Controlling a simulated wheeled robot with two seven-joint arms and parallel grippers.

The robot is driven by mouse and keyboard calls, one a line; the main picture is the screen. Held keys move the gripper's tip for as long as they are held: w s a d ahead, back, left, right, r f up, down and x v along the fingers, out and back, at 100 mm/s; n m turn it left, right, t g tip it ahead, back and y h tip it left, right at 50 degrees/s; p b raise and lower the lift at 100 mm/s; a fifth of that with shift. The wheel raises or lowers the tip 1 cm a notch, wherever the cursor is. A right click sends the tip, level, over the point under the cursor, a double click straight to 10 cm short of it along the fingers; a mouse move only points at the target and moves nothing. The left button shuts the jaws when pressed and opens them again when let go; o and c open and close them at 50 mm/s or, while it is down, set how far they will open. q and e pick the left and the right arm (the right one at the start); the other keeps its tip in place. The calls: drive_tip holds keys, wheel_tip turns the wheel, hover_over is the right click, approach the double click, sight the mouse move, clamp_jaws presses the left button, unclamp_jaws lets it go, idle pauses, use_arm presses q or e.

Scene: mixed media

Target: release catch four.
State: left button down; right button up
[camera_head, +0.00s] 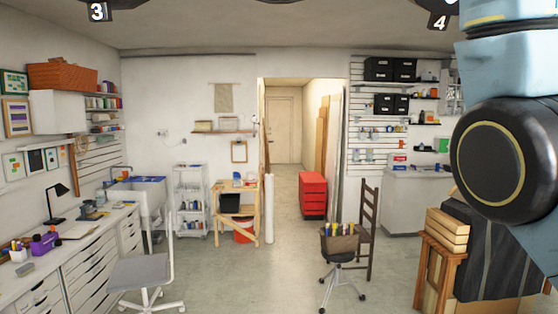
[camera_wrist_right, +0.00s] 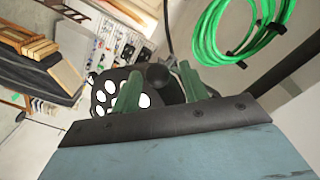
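A dark plate marked 4 (camera_head: 439,20) hangs at the top right edge of the head view, beneath a dark part cut off by the frame. A similar plate marked 3 (camera_head: 97,11) is at the top left. In the right wrist view my right gripper (camera_wrist_right: 160,76) has its two green fingers spread. A dark round knob (camera_wrist_right: 158,77) with a thin dark stem appears between the fingertips, with gaps on both sides; I cannot tell its distance. Behind the left finger is a black piece with white ovals (camera_wrist_right: 101,98). My left gripper is not in view.
A coil of green hose (camera_wrist_right: 236,28) is close by at the upper right of the wrist view. My right arm covers the head view's right side. Below it are a dark draped block (camera_head: 490,250) and wooden boxes (camera_head: 447,230). The middle floor (camera_head: 250,280) is clear.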

drive_tip(key=s+b, duration=0.2)
drive_tip(key=s, duration=0.4)
drive_tip(key=shift+d+b, duration=0.2)
drive_tip(key=shift+b, duration=0.2)
drive_tip(key=shift+f, duration=0.1)
